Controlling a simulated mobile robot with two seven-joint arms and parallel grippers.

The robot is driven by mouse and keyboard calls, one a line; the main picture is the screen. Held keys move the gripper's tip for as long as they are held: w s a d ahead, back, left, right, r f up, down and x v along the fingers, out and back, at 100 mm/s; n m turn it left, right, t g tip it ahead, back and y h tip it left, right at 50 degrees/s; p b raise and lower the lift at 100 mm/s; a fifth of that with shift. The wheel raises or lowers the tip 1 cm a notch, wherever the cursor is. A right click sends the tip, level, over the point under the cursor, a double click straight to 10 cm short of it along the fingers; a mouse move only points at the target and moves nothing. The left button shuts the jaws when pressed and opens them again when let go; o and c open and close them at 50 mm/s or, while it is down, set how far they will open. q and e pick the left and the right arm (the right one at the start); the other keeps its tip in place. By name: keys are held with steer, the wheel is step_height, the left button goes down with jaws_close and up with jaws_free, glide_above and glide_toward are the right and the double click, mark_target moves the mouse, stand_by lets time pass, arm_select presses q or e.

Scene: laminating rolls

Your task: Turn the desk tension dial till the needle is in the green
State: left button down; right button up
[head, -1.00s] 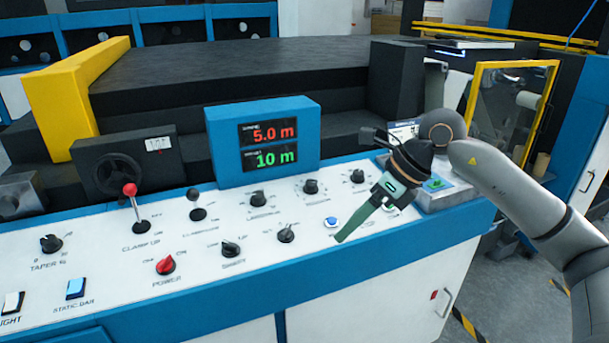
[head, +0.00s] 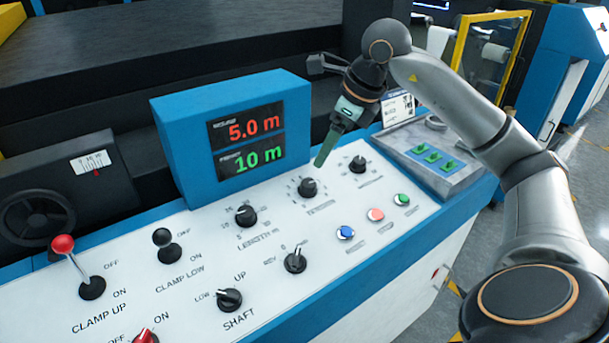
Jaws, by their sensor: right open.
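The desk tension dial (head: 308,188) is a black knob on the sloping white panel, right of the blue display box; its small label is blurred but looks like "tension". My right gripper (head: 323,156) points down just above and behind this dial, with its green fingers open and nothing seen between them. I cannot tell whether a fingertip touches the dial. A white scale with a red mark (head: 92,164) shows on the black box at the left; no green zone can be made out. My left gripper is out of view.
Similar knobs stand close by: the length dial (head: 245,215) to the left and another knob (head: 358,164) to the right. Blue, red and green buttons (head: 375,214) lie in front. The display box (head: 180,150) rises at the left. The clamp up lever (head: 72,260) is further left.

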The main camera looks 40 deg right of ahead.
mark_target(309, 182)
steer(key=x, duration=1.1)
steer(key=shift+c, duration=0.4)
jaws_close()
